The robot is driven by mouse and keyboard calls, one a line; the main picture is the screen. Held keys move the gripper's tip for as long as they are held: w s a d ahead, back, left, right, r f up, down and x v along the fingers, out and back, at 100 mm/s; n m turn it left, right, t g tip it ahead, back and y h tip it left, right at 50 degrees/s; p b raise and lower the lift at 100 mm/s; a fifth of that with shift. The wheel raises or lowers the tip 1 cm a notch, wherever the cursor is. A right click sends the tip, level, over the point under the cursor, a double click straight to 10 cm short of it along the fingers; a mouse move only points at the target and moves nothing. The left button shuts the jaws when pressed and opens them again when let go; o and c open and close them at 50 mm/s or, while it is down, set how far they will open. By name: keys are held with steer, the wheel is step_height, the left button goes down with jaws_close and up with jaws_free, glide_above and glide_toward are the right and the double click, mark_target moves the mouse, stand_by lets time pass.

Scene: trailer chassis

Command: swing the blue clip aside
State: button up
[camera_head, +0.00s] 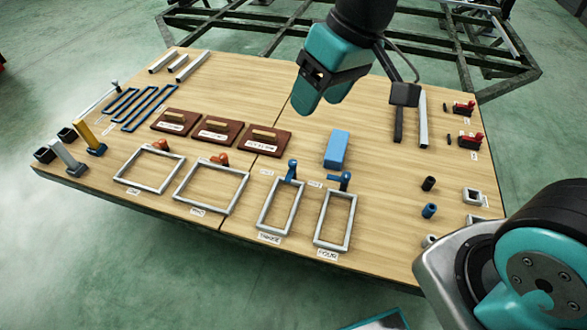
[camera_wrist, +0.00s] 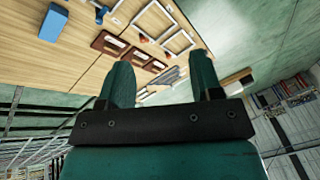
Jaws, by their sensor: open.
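Two small blue clips stand at the far ends of grey rectangular frames: one clip (camera_head: 291,170) on the left frame (camera_head: 261,215), the other clip (camera_head: 345,180) on the right frame (camera_head: 316,230). I cannot tell which one is meant. A blue clip also shows at the top of the wrist view (camera_wrist: 101,10). My gripper (camera_head: 322,103) is open and empty, high above the board and beyond the clips. Its two teal fingers also show in the wrist view (camera_wrist: 162,70), apart with nothing between them.
A blue block (camera_head: 337,147) stands just behind the clips. Brown plates with handles (camera_head: 216,131) lie to the left, and two frames with orange clips (camera_head: 219,160) lie nearer. Dark and blue tubes (camera_head: 429,210) stand at right. The wooden board (camera_head: 385,205) has bare room between.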

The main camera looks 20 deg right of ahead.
steer(key=w+d+f+m+t+h+b, duration=0.1)
steer(key=w+d+f+b, duration=0.1)
steer(key=w+f+b, duration=0.6)
steer(key=w+d+f+m+t+h+b, duration=0.1)
steer(key=w+f+b, duration=0.1)
steer(key=w+f, duration=0.75)
steer(key=m+t+h+b, duration=0.1)
steer(key=b, duration=0.5)
glide_toward(292, 162)
steer(key=b+x, duration=0.3)
steer(key=x, duration=0.6)
steer(key=shift+f+b, duration=0.1)
steer(key=shift+b, duration=0.2)
steer(key=c, duration=0.9)
